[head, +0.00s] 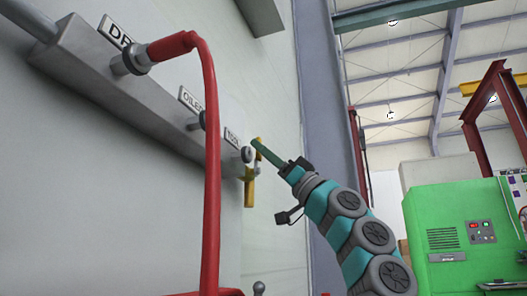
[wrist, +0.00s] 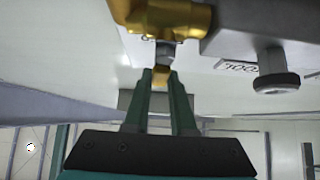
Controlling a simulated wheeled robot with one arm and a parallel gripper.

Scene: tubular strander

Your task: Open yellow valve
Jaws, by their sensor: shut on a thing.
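The yellow valve (head: 249,188) sits at the right end of a grey manifold block on the pale wall, by the TOOL label. In the wrist view its brass-yellow body (wrist: 170,18) is at the top, with a grey stem below it. A small yellow piece of the valve, apparently its handle (wrist: 162,82), lies between my green fingertips. My gripper (wrist: 162,74) is shut on this piece. In the head view my gripper (head: 257,144) reaches the valve from the lower right; the fingertips partly hide the contact.
The grey manifold (head: 110,82) carries a red hose (head: 211,180) that hangs left of the valve. A capped grey port (wrist: 275,75) is close to the right of my fingers in the wrist view. A green cabinet (head: 445,215) stands at the right, behind my arm.

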